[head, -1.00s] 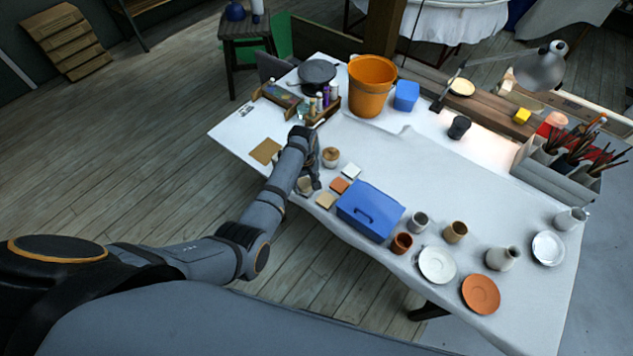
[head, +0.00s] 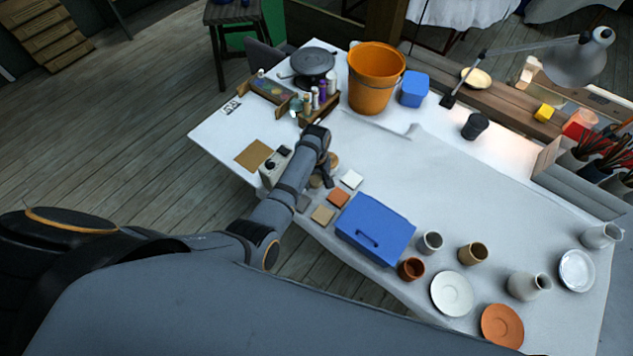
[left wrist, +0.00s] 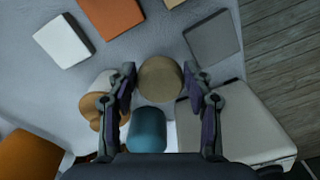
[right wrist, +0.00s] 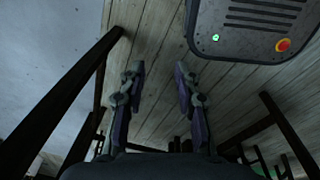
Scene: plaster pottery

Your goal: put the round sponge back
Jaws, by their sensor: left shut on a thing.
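The round sponge (left wrist: 160,79), a tan disc, sits between the fingertips of my left gripper (left wrist: 160,76) in the left wrist view. The gripper is shut on it, above the white table (head: 450,165). In the head view this gripper (head: 321,178) is over the table's near left part, beside the row of square tiles, and hides the sponge. A teal rounded thing (left wrist: 147,130) shows below the sponge in the left wrist view. My right gripper (right wrist: 160,75) is open and empty over the plank floor; it is out of the head view.
A brown round jar (head: 334,160) stands close behind my left gripper. A pale box (head: 270,168) is beside the arm. White (head: 352,179), orange (head: 339,198) and tan (head: 322,215) tiles lie near a blue toolbox (head: 375,228). The table's middle is clear.

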